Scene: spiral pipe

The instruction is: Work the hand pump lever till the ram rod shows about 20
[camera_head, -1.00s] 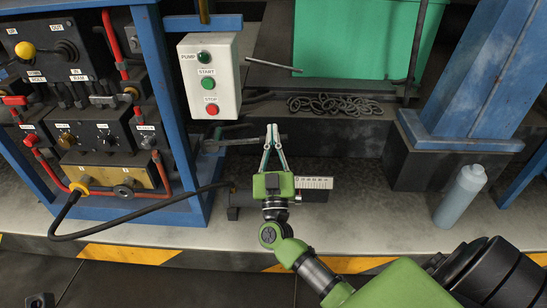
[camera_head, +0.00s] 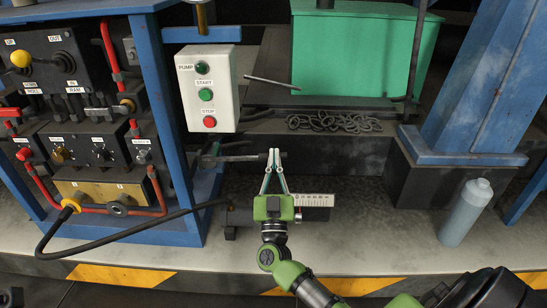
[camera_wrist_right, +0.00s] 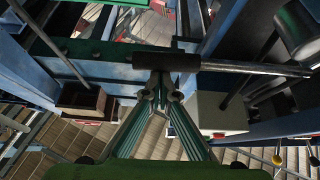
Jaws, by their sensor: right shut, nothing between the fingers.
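The hand pump lever (camera_head: 238,158) is a dark bar reaching right from the blue frame. In the right wrist view its dark grip (camera_wrist_right: 165,62) lies across, just beyond the fingertips. My right gripper (camera_head: 274,153) has its fingertips drawn together at the lever's right end, with nothing held; it also shows in the right wrist view (camera_wrist_right: 160,84). I cannot tell whether the tips touch the grip. The dark ram cylinder (camera_head: 239,216) lies low behind my gripper, with a white scale (camera_head: 314,200) at its right. The ram rod and its reading cannot be made out. My left gripper is not in view.
A white box with PUMP, START and STOP (camera_head: 209,90) hangs above the lever. A thin grey rod (camera_head: 270,82) sticks out near a green tank (camera_head: 352,50). A chain (camera_head: 335,122) lies on the ledge. A grey bottle (camera_head: 466,212) stands right; floor between is clear.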

